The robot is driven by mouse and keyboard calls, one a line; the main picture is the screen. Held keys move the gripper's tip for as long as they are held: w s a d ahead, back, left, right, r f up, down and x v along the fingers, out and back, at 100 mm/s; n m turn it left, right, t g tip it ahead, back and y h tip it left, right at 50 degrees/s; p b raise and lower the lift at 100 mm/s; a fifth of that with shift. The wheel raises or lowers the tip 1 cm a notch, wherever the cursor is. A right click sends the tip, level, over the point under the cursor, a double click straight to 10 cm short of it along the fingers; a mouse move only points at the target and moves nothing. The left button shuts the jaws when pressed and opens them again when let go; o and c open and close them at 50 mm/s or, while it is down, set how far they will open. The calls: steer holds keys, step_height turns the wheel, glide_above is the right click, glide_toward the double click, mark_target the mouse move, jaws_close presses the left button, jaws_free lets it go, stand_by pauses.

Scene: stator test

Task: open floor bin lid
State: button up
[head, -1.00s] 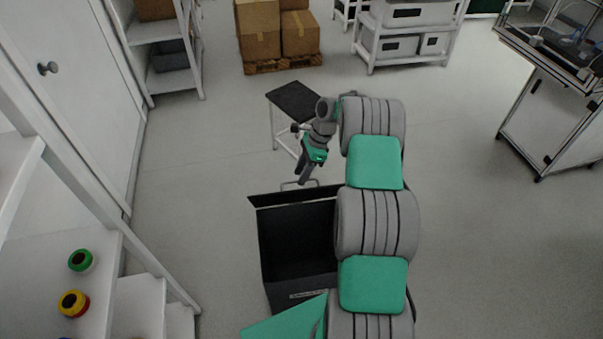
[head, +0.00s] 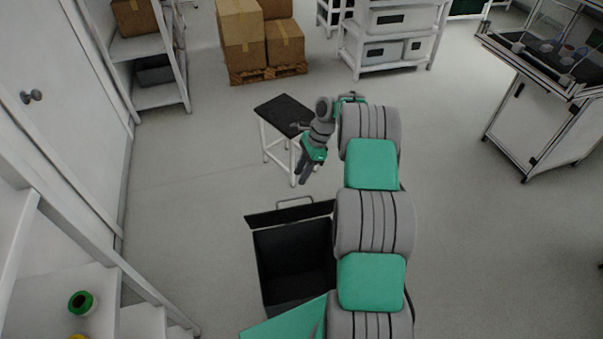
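The floor bin (head: 293,265) is a dark box on the floor, below the middle of the head view. Its lid (head: 289,213) stands raised at the far edge, with a metal handle (head: 295,201) on it, and the dark inside shows. My arm covers the bin's right side. My gripper (head: 304,177) is beyond the lid, pointing down and apart from the handle. Its fingers are small and close together in this view, so their opening is unclear.
A small black-topped stool (head: 288,113) stands just beyond my gripper. White shelves (head: 62,300) with a green-rimmed roll (head: 82,302) are at the left. Boxes on a pallet (head: 268,73) are at the back.

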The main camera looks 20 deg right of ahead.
stand_by(0.3)
steer(key=shift+r, duration=0.1)
steer(key=v, duration=0.7)
steer(key=shift+r, duration=0.35)
steer(key=shift+d, duration=0.1)
steer(key=shift+c, duration=0.3)
